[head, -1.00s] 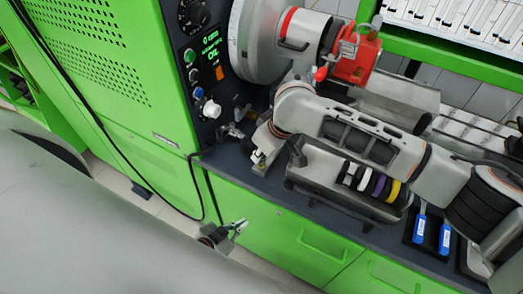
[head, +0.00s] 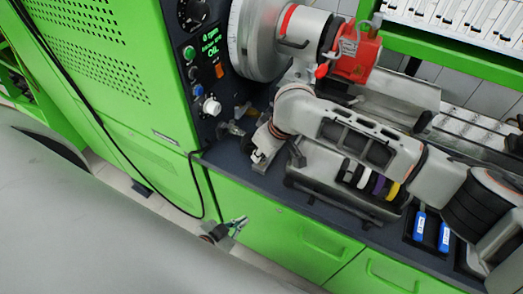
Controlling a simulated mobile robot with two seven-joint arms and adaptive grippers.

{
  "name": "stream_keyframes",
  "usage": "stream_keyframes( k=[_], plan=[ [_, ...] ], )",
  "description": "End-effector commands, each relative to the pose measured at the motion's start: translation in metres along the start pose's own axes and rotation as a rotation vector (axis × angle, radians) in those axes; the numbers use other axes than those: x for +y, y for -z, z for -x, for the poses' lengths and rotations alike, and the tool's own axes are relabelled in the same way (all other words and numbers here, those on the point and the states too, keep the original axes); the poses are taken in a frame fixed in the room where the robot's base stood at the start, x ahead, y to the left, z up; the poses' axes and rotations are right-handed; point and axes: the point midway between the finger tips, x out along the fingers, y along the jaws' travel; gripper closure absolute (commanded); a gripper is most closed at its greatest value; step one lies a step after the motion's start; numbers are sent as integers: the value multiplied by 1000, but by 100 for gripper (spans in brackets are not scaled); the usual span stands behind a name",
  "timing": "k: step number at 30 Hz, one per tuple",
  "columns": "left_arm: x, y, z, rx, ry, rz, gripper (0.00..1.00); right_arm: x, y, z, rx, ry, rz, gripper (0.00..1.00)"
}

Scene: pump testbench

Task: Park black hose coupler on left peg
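My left gripper (head: 232,228) shows small at the lower middle, past the edge of the large grey shape. It is in front of the bench's green lower panel, and its finger gap is too small to judge. A grey arm from the right, which looks like mine, reaches over the bench. Its end (head: 264,152) is low by the control panel, and I cannot make out its fingers clearly. I cannot pick out the black hose coupler for certain. Black, white, purple and yellow rings (head: 378,186) sit in a row under the arm, and I cannot tell whether these are couplers on pegs.
The green cabinet (head: 105,75) carries a control panel with knobs (head: 212,106). A grey disc (head: 256,40) and a red unit (head: 357,55) stand behind the arm. Blue-handled tools (head: 420,222) lie at the right. A black cable (head: 125,158) hangs down the cabinet.

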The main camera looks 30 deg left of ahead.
Motion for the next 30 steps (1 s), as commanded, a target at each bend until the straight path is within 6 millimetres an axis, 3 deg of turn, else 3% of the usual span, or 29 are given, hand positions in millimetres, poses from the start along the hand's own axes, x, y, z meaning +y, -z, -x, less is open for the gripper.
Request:
stream_keyframes(
  k=[12,13,15,22,24,30],
  plan=[
    [-1,0,0,0,0,-3,100,0,0,-1,1,0,1,100],
    [-1,0,0,0,0,-3,100,0,0,-1,1,0,1,77],
    [0,0,0,0,0,0,100,0,0,-1,1,0,1,65],
    [2,2,-1,2,1,11,100,0,0,-1,0,0,1,65],
    [3,2,-1,2,1,13,100,0,-1,-1,0,0,1,51],
    [3,2,-1,2,1,12,100,0,-1,-1,0,0,1,51]
  ],
)
